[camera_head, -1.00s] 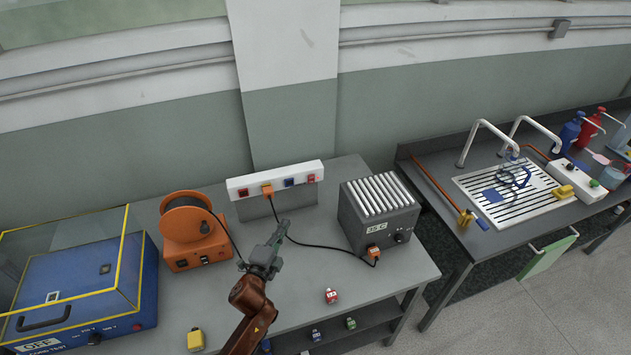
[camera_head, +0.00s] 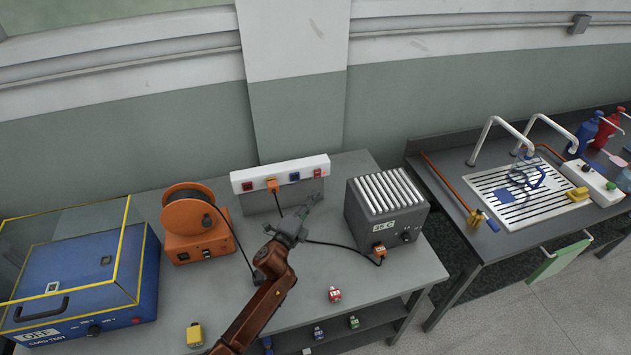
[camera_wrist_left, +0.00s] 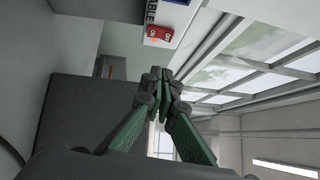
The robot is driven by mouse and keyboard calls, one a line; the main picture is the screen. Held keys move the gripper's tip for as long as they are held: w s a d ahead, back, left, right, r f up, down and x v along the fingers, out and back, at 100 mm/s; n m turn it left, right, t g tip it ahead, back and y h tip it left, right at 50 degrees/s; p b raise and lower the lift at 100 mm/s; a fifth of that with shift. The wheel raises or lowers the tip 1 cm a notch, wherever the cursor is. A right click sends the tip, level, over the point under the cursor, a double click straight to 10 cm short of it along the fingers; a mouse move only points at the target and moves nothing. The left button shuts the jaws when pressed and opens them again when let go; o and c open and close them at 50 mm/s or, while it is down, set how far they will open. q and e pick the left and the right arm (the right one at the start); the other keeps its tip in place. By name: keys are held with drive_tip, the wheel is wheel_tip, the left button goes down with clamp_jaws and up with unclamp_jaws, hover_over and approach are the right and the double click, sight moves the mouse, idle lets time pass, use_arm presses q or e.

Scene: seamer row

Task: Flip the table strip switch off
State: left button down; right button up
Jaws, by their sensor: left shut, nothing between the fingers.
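The white power strip (camera_head: 255,176) stands raised at the back of the table. It carries a red switch (camera_head: 247,186) at its left end, an orange plug in it, a blue outlet (camera_head: 294,177) and a red switch (camera_head: 317,172) at its right end. In the left wrist view a red switch (camera_wrist_left: 160,33) shows beside lettering that reads "ABLE", its start cut off. My left gripper (camera_head: 311,203) is shut and empty. It is in front of and below the strip's right part, apart from it. Its closed fingertips (camera_wrist_left: 161,76) point toward the strip. My right gripper is not in view.
A grey heater box (camera_head: 388,218) stands close right of my gripper, its black cord running past my gripper. An orange cable reel (camera_head: 190,222) and a blue tester (camera_head: 85,275) stand left. Small red (camera_head: 334,295) and yellow (camera_head: 195,335) blocks lie near the front edge.

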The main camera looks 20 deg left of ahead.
sight(321, 172)
use_arm(q)
drive_tip(key=w, duration=0.2)
drive_tip(key=w+a, duration=0.1)
drive_tip(key=w, duration=0.4)
drive_tip(key=shift+a+r, duration=0.25)
drive_tip(key=shift+r, duration=0.1)
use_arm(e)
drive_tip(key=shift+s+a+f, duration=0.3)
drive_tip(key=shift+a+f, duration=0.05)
